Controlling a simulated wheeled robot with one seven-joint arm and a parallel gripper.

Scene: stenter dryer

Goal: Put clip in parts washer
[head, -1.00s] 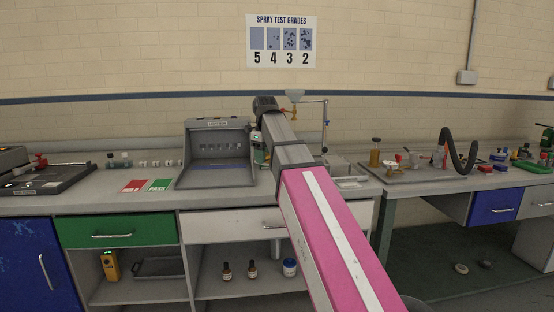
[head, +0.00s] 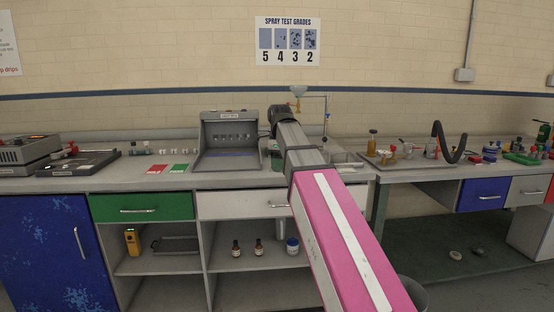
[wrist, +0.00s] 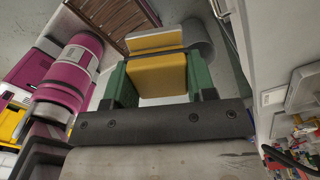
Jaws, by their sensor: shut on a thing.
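In the wrist view my gripper (wrist: 157,90) has its two green fingers closed on a yellow block-like piece, which I take to be the clip (wrist: 158,72). A grey rounded part shows just beyond it. In the head view my pink and grey arm reaches over the bench, and its far end hides the gripper and the clip. A grey hooded box (head: 228,140) with an open front stands on the bench left of the arm's end. Its small label is not readable, so I cannot tell whether it is the parts washer. A sink-like basin (head: 346,162) lies right of the arm.
Red and green cards (head: 178,168) lie left of the hooded box. A dark flat device (head: 80,163) is at the far left. Several small items crowd the right bench (head: 405,172). Bottles (head: 258,248) stand on the shelf below.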

